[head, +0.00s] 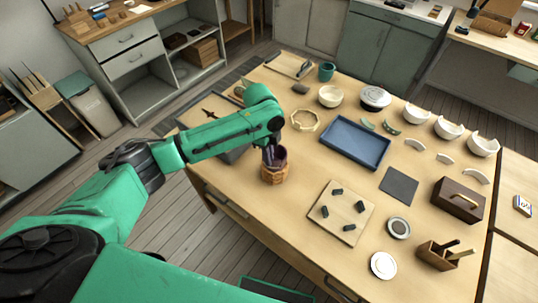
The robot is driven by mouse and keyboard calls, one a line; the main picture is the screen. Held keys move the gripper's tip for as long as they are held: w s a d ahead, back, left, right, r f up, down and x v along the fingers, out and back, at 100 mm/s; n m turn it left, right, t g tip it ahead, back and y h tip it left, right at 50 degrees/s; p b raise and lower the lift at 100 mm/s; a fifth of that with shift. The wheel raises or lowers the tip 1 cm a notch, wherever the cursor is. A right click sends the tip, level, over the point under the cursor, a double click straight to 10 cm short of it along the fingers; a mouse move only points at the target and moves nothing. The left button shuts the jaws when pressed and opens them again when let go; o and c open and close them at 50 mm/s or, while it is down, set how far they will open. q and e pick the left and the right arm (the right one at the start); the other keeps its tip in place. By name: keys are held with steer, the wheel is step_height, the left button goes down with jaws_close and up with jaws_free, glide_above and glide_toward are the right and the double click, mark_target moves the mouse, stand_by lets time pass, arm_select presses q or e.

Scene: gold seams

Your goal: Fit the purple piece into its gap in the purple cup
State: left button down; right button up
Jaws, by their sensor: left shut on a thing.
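The purple cup (281,155) stands upright near the table's left front edge, in a tan, basket-like holder (274,175). My left gripper (269,156) reaches down at the cup's left rim, its fingers shut on a small dark thing that I take for the purple piece. The piece is mostly hidden by the fingers and too small to make out. I cannot tell whether it touches the edges of the gap. My right gripper is not in view.
A blue tray (355,142) lies behind and right of the cup. A wooden board (341,212) with several dark pegs is to the right. Broken white cups (449,129) and white pieces (445,158) stand further right. Bare tabletop lies between cup and board.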

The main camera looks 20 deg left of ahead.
arm_select(q)
steer(key=shift+f, duration=0.1)
stand_by(0.5)
steer(key=shift+p, duration=0.4)
steer(key=shift+p, duration=0.35)
stand_by(0.6)
steer(key=shift+p, duration=0.3)
steer(key=shift+f, duration=0.3)
stand_by(0.9)
